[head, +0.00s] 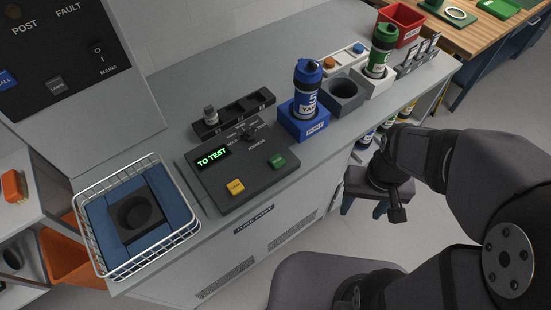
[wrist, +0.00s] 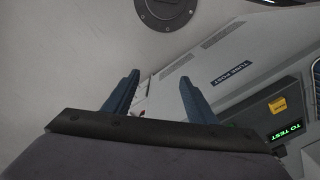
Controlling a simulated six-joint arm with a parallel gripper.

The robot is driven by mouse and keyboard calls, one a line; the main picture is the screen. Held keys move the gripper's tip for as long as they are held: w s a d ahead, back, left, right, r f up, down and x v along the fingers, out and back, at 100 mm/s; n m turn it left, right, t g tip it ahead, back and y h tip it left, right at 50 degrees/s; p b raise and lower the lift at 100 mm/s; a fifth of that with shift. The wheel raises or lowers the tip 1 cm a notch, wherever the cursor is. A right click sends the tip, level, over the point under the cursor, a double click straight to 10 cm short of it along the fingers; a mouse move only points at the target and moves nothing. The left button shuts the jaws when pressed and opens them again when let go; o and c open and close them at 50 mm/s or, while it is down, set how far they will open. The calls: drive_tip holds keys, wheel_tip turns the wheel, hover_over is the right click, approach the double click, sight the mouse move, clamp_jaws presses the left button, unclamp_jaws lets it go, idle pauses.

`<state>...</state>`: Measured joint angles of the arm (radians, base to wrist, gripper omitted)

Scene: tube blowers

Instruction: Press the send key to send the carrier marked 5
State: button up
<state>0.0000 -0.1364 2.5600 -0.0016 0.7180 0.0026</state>
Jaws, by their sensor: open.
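The control box (head: 240,165) lies on the counter with a lit display reading "TO TEST" (head: 213,157). It has a yellow key (head: 235,187) and a green key (head: 277,162); their lettering is too small to read surely. The blue carrier marked 5 (head: 306,92) stands upright in a blue holder (head: 304,124) behind and right of the box. My gripper (head: 362,208) is open and empty, off the counter's front edge, right of the keys. In the wrist view its two blue fingers (wrist: 155,97) are apart, and the yellow key (wrist: 277,105) shows at the right.
A green-capped carrier (head: 382,52) stands in a white holder beside an empty grey holder (head: 345,95). A wire basket (head: 188,232) with a dark round opening is at the counter's left end.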

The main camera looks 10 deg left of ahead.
idle(0.3)
clamp_jaws()
idle(1.6)
